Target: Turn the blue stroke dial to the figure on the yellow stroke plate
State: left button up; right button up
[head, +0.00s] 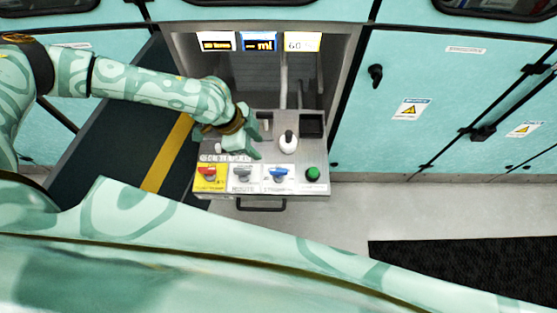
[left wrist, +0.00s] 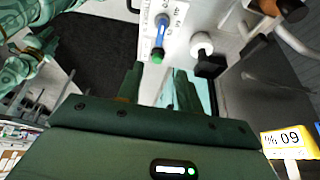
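The blue stroke dial (head: 279,174) sits on a white-labelled panel near the console's front edge, between a grey dial and a green button. The yellow stroke plate (head: 302,42) hangs at the back right of the recess and reads 60 %. It also shows upside down in the left wrist view (left wrist: 287,140). My left gripper (head: 246,148) is over the console, open and empty, apart from the dial. My right gripper is out of view.
A red dial (head: 208,174) on yellow and a grey dial (head: 242,174) stand left of the blue one, a green button (head: 312,174) right. A dark handle (head: 262,207) is below the front edge.

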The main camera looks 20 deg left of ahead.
pick_arm(q)
jog(key=b, duration=0.5)
send_near(277, 170)
jog(key=x, duration=0.9)
jog(key=shift+d+f, duration=0.1)
grip_shut()
